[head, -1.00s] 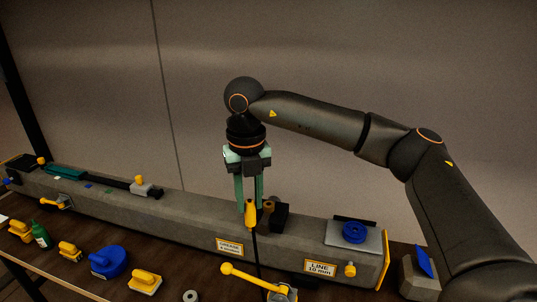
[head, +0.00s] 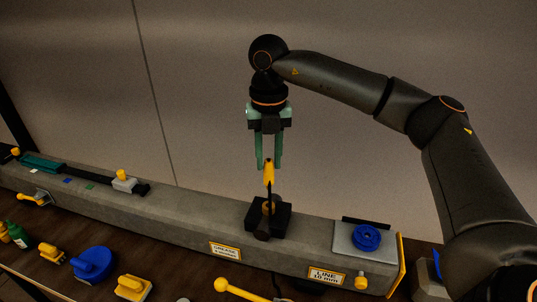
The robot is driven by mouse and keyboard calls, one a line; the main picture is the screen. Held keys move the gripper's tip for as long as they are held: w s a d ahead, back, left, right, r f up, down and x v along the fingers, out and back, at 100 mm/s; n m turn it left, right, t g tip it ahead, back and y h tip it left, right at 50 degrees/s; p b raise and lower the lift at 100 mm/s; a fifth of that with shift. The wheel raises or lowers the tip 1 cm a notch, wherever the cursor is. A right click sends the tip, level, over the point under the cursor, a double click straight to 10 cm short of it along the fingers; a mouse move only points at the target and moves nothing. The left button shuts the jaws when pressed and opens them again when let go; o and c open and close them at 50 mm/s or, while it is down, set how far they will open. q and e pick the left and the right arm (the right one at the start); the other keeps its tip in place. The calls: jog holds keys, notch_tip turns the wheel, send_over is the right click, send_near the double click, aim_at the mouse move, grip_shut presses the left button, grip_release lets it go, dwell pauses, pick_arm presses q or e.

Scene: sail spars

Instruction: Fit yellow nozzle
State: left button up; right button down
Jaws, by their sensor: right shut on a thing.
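The yellow nozzle (head: 269,174) is upright between the fingertips of my right gripper (head: 269,164), which is shut on it. A thin dark length runs down below the nozzle toward a black block (head: 283,219) with a brass-coloured fitting (head: 267,208) on the long grey beam. The nozzle is above the fitting in the picture. I cannot tell whether the thin dark length touches the fitting or passes in front of it. My left gripper is out of view.
On the beam (head: 190,216) a grey plate with a blue knob (head: 366,238) lies to the right and a grey clamp with a yellow knob (head: 123,180) to the left. Yellow-handled tools (head: 134,288) and a blue round tool (head: 92,264) lie on the brown bench in front.

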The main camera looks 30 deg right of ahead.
aim_at(269, 184)
jog(key=shift+r, duration=0.1)
jog(key=shift+f+b, duration=1.45)
jog(key=shift+f, duration=0.85)
jog(key=shift+f, duration=0.15)
jog(key=shift+f+b, duration=0.8)
jog(key=shift+f, duration=0.6)
jog(key=c, duration=0.5)
grip_release()
